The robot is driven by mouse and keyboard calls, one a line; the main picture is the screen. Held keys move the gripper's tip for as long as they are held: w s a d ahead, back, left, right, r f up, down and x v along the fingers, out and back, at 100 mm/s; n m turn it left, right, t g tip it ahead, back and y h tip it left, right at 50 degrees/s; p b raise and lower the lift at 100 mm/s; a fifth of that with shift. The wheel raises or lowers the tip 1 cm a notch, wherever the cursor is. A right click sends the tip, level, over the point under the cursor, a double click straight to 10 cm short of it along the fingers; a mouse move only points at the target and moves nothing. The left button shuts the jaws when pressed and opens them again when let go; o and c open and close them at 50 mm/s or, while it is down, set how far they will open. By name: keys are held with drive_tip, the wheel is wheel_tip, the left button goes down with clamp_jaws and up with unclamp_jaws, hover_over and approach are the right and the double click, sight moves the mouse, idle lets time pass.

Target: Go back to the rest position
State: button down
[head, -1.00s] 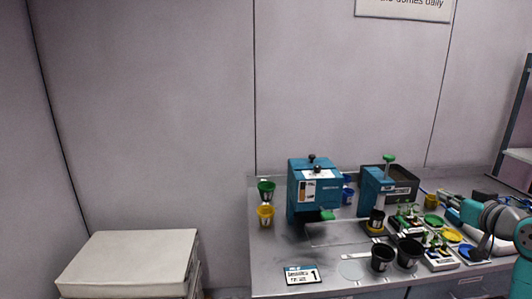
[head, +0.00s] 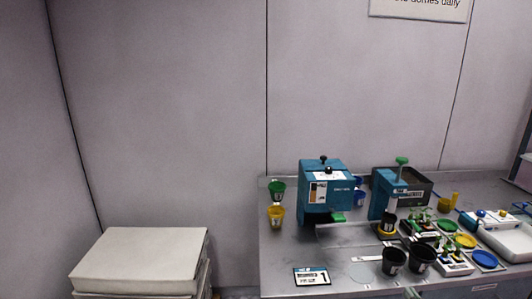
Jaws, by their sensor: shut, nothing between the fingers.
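My gripper is not in view now. A small teal piece shows at the very bottom edge, right of centre, and I cannot tell what it belongs to. The metal bench (head: 290,260) stands against the wall at the right. On it are a blue box-shaped machine (head: 318,190) and a blue press-like device (head: 384,198) with a green knob. Two black pots (head: 393,261) stand near the bench's front edge.
Small trays with seedlings (head: 453,265), a yellow lid (head: 465,241) and a blue lid (head: 485,259) lie at the right. A green cup (head: 277,190) and a yellow cup (head: 276,216) are at the left. A white stack (head: 140,262) stands lower left, apart from the bench.

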drive_tip(key=s+a+f, duration=0.6)
drive_tip(key=s+f, duration=0.1)
drive_tip(key=s, duration=0.4)
drive_tip(key=s+a+f, duration=0.6)
drive_tip(key=s+f, duration=0.1)
drive_tip(key=s, duration=0.3)
drive_tip(key=s+a+r+n, duration=0.1)
drive_tip(key=s+a+r, duration=0.2)
drive_tip(key=s, duration=0.9)
drive_tip(key=s+a+r+n+y, duration=0.1)
drive_tip(key=s+a+r, duration=0.2)
drive_tip(key=s, duration=0.9)
drive_tip(key=shift+s+n+g, duration=0.25)
drive_tip(key=shift+n+g, duration=0.05)
